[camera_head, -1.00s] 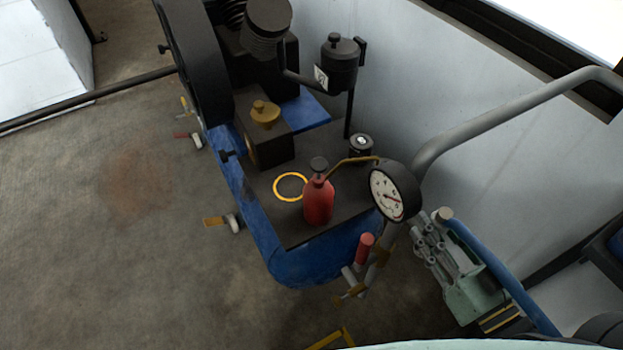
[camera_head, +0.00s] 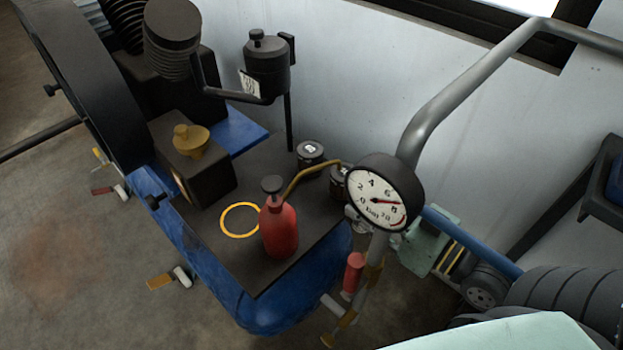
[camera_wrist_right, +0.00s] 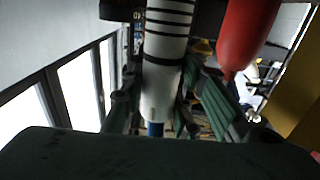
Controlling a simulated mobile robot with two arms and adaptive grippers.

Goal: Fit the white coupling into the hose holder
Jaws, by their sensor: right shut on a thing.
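My right gripper (camera_wrist_right: 157,100) is shut on a white cylindrical piece with black rings, which I take as the white coupling (camera_wrist_right: 160,88). A short blue part shows at its near end in the right wrist view. The coupling's far end runs to the top edge against dark shapes. In the head view the light green body of my right gripper (camera_head: 425,245) is behind and right of the pressure gauge (camera_head: 384,197). The gauge hides its fingers, and I cannot see the coupling there. I cannot make out the hose holder for certain. My left gripper is not in view.
A red bottle (camera_head: 279,228) and a yellow ring (camera_head: 240,219) are on the dark top of a blue-framed machine (camera_head: 265,307). A grey pipe (camera_head: 450,92) rises behind the gauge. A blue tube (camera_head: 470,240) passes near my gripper. The white wall is close behind.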

